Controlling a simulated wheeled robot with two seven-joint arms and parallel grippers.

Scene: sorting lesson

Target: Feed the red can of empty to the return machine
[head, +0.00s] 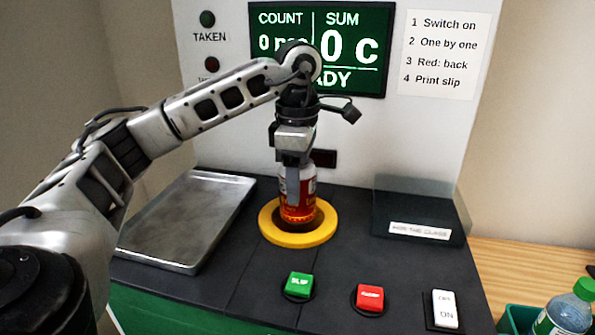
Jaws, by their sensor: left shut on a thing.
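The red can (298,207) is upright, with a red and orange side and a pale upper part. My left gripper (299,185) is shut on it from above. The can is at the yellow ring (278,236) around the return machine's round opening; its lower end appears within the ring, and I cannot tell how deep it is. The machine's dark screen (365,20) shows a count of 0, a sum of 0 c and a word ending in "ADY", partly hidden by my arm. My right gripper is not in view.
An empty metal tray (190,215) lies left of the ring. A green button (299,284), a red button (370,297) and a white ON switch (445,309) line the front. A dark box (415,212) is at right. A green-capped bottle (565,315) stands in a green crate (515,320) at lower right.

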